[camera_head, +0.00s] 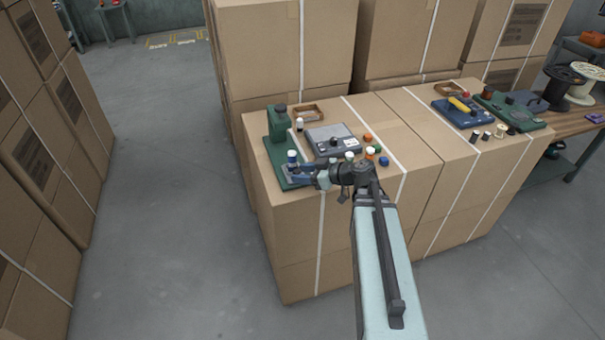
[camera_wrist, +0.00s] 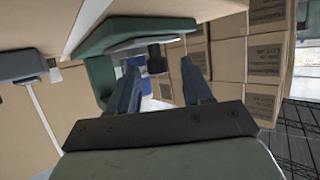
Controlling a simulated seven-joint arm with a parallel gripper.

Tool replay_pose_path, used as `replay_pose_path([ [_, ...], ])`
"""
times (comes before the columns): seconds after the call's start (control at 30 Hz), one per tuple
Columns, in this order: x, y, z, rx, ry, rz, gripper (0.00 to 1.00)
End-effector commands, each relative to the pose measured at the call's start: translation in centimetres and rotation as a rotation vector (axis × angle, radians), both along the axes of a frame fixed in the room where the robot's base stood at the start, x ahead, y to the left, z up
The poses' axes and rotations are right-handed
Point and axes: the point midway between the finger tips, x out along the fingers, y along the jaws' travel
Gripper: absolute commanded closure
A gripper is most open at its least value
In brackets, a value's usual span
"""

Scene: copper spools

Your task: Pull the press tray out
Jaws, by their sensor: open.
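The green press (camera_head: 278,124) stands at the near left corner of the carton stack, its green base reaching toward me. A blue and white piece (camera_head: 292,157) stands low at the press, beside my fingers. My gripper (camera_head: 292,172) is open at the front of the press, low over its base. In the wrist view the press's green body (camera_wrist: 98,78) is ahead, and my open fingers (camera_wrist: 158,72) point toward it. Blue and dark parts show between and beyond the fingers. I cannot make out the tray's outline or whether a finger touches it.
A grey scale-like device (camera_head: 332,139) stands right of the press, with small coloured spools (camera_head: 370,152) near it and a wooden tray (camera_head: 308,113) behind. A blue device (camera_head: 461,112) and another green device (camera_head: 510,110) stand farther right. The floor (camera_head: 160,170) left of the cartons is clear.

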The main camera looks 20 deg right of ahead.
Motion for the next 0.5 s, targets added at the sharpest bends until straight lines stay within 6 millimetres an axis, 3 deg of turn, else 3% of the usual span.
replay_pose_path([
  [0.5, -4.1, -4.0, 2.3, -0.001, 0.001, 0.0, 0.51],
])
